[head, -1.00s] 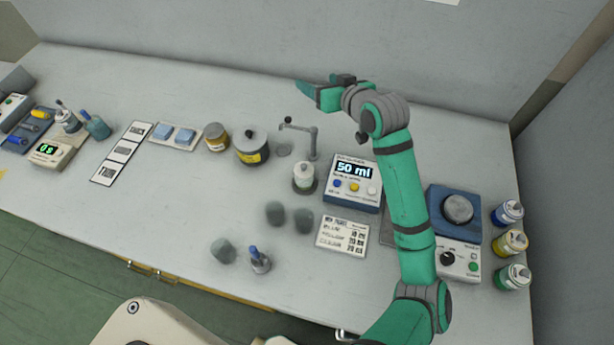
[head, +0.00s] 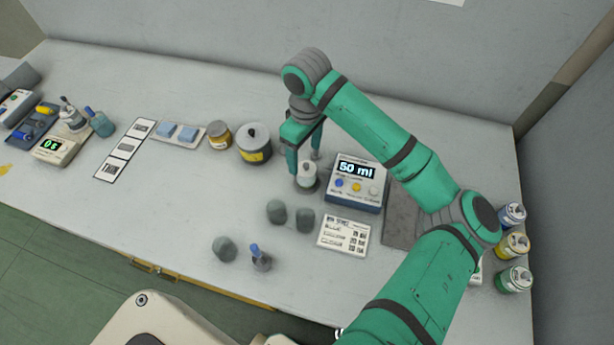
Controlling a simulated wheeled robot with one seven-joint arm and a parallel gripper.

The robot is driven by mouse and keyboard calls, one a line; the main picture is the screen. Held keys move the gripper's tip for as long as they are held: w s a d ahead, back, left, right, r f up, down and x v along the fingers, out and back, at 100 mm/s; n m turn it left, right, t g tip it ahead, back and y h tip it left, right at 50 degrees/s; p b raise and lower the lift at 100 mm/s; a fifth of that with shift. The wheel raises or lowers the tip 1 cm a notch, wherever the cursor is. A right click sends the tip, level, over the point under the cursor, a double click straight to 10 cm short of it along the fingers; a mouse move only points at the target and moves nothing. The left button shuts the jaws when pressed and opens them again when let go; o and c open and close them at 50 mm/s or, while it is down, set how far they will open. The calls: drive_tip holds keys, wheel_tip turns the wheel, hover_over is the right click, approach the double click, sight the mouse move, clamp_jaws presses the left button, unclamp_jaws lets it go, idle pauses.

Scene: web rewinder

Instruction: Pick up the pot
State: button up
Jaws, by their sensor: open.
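My gripper (head: 304,165) points down over this pot. Its green fingers are apart, one at the pot's left and the other behind it to the right. I cannot tell whether they touch it. The metal spout beside the white pot is mostly hidden by my gripper.
The dosing unit (head: 355,187) is close on the right of my gripper. Dark grey lumps (head: 290,215) and a printed card (head: 343,232) lie in front. An amber jar (head: 219,135) stands at the left. Several cans (head: 513,246) line the right edge.

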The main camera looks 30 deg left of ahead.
sight(306, 174)
drive_tip(key=shift+d+f, duration=0.25)
drive_tip(key=shift+f, duration=0.1)
wheel_tip(306, 174, down, 10)
drive_tip(key=shift+w+a+f, duration=0.1)
drive_tip(key=shift+a, duration=0.05)
drive_tip(key=c, duration=1.2)
